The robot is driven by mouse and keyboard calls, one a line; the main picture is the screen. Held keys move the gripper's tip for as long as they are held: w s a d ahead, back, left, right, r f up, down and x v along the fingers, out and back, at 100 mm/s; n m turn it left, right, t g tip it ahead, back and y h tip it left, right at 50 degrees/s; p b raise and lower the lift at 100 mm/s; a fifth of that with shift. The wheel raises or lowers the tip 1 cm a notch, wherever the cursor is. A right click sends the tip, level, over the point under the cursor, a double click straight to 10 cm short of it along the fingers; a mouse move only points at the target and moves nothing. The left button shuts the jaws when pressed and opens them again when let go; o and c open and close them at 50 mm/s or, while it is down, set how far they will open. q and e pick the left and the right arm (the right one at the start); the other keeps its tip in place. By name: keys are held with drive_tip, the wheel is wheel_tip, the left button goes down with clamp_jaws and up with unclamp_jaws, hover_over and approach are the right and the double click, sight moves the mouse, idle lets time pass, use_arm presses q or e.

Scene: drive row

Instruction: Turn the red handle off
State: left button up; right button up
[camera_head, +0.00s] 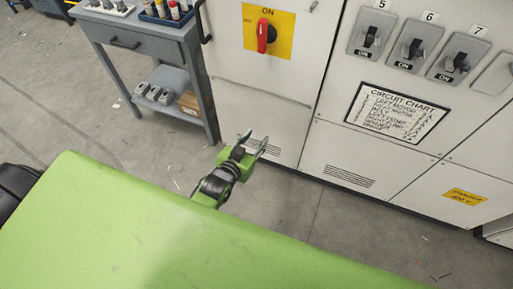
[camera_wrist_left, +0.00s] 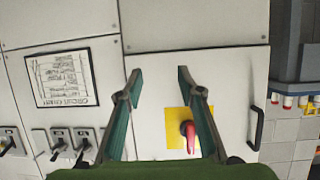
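The red handle (camera_head: 264,36) is on a yellow plate (camera_head: 283,24) on the light cabinet door. It stands upright, under the word ON. My left gripper (camera_head: 253,143) is open and empty, well below the handle in the head view and apart from it. In the left wrist view, which shows the scene roughly upside down, the gripper (camera_wrist_left: 158,75) has its two fingers spread wide. The red handle (camera_wrist_left: 188,132) shows there beyond the fingers, near the right one, against the yellow plate (camera_wrist_left: 174,124). My right gripper is in neither view.
A grey workbench (camera_head: 190,60) with bottles and boxes stands left of the cabinet. Several numbered switches (camera_head: 413,47) and a circuit chart (camera_head: 397,112) are on the cabinet to the right. Bare floor lies before the cabinet. My green body fills the bottom.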

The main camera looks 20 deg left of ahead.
use_arm(q)
drive_tip(key=shift+s+d+f, duration=0.15)
drive_tip(key=shift+s+f, duration=0.3)
drive_tip(key=shift+f, duration=0.35)
